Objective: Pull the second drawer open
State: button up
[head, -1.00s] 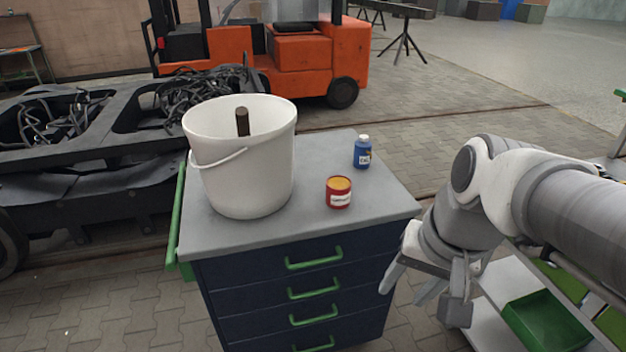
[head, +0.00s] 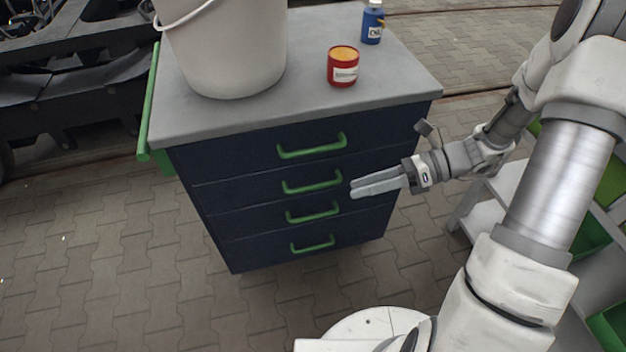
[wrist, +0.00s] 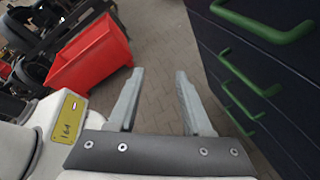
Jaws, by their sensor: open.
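The dark blue drawer cabinet (head: 230,165) has several stacked drawers with green bar handles, all apparently shut. The second drawer from the top (head: 240,192) has its handle (head: 312,182) near the middle of its front. My gripper (head: 353,189) is open and empty, to the right of that handle at about its height in the head view. Its fingers point left and look apart from the handle. In the wrist view my gripper (wrist: 160,72) has nothing between its fingers. Green handles run down the right side there; I cannot tell for certain which is the second.
A white bucket (head: 228,50), a red tin (head: 343,68) and a blue bottle (head: 372,24) stand on the cabinet top. A shelf rack with green bins (head: 580,232) stands to the right. A red bin (wrist: 92,55) shows in the wrist view. Paved floor before the cabinet is clear.

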jog(key=w+d+f+m+t+y+b, duration=0.2)
jog(key=w+f+m+t+y+b, duration=0.15)
jog(key=f+m, duration=0.5)
jog(key=m+t+b, duration=0.3)
jog(key=m+t, duration=0.4)
jog(key=m, duration=0.1)
send_near(313, 185)
jog(key=b+x, duration=0.1)
jog(key=x, duration=0.2)
jog(key=b+x, duration=0.1)
jog(key=x, duration=0.6)
jog(key=shift+f+b, duration=0.35)
jog(key=shift+b, duration=0.05)
grip_shut()
